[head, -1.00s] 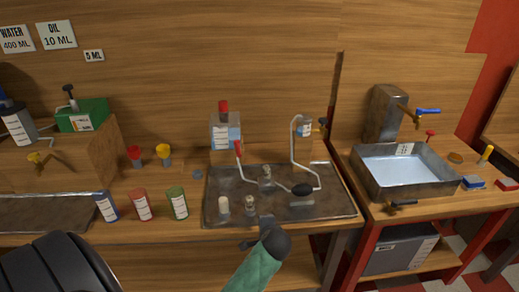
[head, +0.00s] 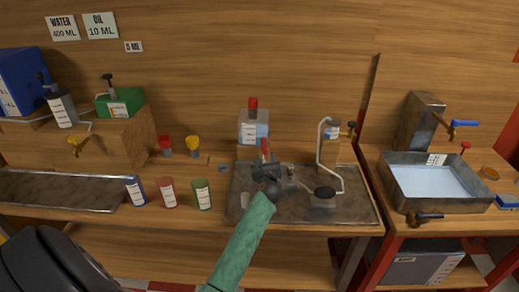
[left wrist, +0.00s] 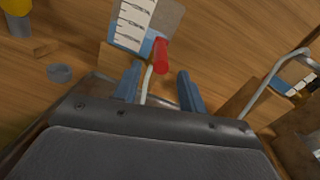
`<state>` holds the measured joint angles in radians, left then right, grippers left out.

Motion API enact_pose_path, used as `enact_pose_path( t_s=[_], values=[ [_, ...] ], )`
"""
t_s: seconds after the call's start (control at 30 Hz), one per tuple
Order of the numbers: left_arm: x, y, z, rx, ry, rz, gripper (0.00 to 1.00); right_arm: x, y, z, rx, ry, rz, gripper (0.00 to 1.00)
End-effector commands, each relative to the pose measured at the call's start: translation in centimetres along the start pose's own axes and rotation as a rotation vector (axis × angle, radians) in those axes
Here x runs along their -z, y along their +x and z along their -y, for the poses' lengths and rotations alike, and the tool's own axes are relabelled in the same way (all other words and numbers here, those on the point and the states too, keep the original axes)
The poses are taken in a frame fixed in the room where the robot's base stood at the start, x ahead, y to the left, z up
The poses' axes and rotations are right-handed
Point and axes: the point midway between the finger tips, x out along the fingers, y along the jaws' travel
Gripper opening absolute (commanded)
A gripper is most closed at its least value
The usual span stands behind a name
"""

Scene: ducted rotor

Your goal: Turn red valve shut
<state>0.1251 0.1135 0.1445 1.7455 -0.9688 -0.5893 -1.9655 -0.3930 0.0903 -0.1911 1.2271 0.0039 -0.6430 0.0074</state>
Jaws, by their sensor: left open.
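A red handle (head: 265,147) on a thin pale stem stands at the metal tray, in front of a clear graduated container (head: 253,128) with a red top. In the left wrist view the red handle (left wrist: 160,55) is just ahead of and between the fingertips, apart from both. My left gripper (head: 268,172) is open and empty over the tray; its blue fingers also show in the left wrist view (left wrist: 158,80). The handle's base is hidden behind the gripper in the head view. My right gripper is not in view.
The metal tray (head: 357,208) also bears bent tubing (head: 319,150) and a black-topped part (head: 324,194). Blue, red and green cans (head: 202,194) stand left of it. A sink (head: 437,207) with a small red knob (head: 466,147) behind it is at right.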

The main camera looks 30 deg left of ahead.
Motion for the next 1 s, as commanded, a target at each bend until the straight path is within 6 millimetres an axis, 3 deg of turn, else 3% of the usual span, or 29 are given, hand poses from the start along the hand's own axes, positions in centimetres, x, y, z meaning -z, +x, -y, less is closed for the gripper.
enact_pose_path(
  t_s=[0.4, 0.6, 0.87, 1.0],
  values=[
    [-0.2, 5.7, 0.0, -0.002, -0.004, -0.002, 0.41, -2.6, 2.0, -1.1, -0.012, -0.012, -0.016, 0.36],
    [-0.1, 6.8, 0.0, -0.002, -0.005, -0.001, 0.41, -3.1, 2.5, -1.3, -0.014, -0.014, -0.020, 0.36],
    [0.0, 6.9, 0.0, -0.002, -0.004, -0.001, 0.41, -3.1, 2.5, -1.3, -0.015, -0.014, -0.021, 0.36],
    [0.0, 6.9, 0.0, -0.001, -0.005, -0.001, 0.18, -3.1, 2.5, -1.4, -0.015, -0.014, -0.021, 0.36]
  ],
)
